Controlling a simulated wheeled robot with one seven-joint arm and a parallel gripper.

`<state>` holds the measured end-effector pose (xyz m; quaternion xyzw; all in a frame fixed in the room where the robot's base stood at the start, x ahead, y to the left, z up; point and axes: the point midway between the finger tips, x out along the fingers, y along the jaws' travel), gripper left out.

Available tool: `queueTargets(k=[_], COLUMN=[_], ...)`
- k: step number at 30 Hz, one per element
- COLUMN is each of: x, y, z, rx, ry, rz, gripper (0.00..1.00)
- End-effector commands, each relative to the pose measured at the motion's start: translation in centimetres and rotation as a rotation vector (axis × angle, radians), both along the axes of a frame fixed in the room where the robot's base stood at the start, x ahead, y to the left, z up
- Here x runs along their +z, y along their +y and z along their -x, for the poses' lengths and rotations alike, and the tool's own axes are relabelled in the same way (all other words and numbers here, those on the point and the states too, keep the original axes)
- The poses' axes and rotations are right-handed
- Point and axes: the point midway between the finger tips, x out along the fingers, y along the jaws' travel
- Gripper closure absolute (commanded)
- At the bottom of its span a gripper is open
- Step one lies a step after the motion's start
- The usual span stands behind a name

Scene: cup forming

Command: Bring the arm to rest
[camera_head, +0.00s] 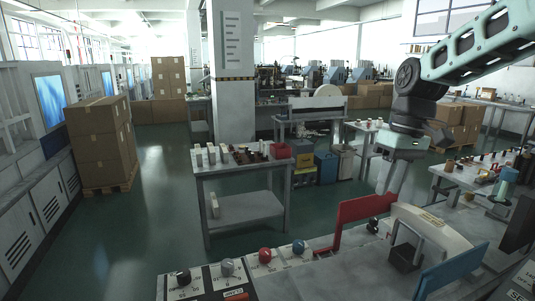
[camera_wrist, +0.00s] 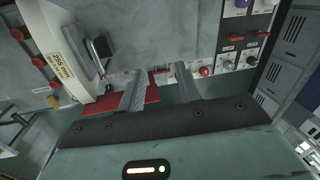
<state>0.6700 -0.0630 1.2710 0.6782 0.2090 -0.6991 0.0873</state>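My arm comes in from the upper right in the head view and bends down at a dark joint. My gripper (camera_head: 385,190) points downward over the machine top (camera_head: 330,275), near a red plate (camera_head: 360,209) and a white curved housing (camera_head: 430,225). In the wrist view my gripper (camera_wrist: 162,72) shows two grey fingers spread apart with nothing held between them. The red plate (camera_wrist: 147,96) shows behind the fingers there. Whether the fingertips touch anything cannot be told.
A panel with several knobs (camera_head: 228,268) lies along the front. A blue plate (camera_head: 450,272) stands at the lower right. A table with small items (camera_head: 240,173) stands beyond the machine. Stacked cartons (camera_head: 100,143) are at left. Open floor (camera_head: 165,205) lies between.

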Motion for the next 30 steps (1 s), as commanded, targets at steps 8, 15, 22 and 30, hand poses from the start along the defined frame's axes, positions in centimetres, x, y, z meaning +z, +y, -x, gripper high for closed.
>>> queueTargets(k=[8,15,22,30], x=[-7.1,-12.0,-13.1,-13.1], y=[11.8,13.0,12.6,12.6], z=[15.1,25.7,28.1,28.0], rx=[0.154,0.234,0.25,0.249], ry=[-0.035,-0.077,-0.092,-0.091], rz=[0.05,0.091,0.1,0.099], gripper=[0.66,0.66,0.66,0.66])
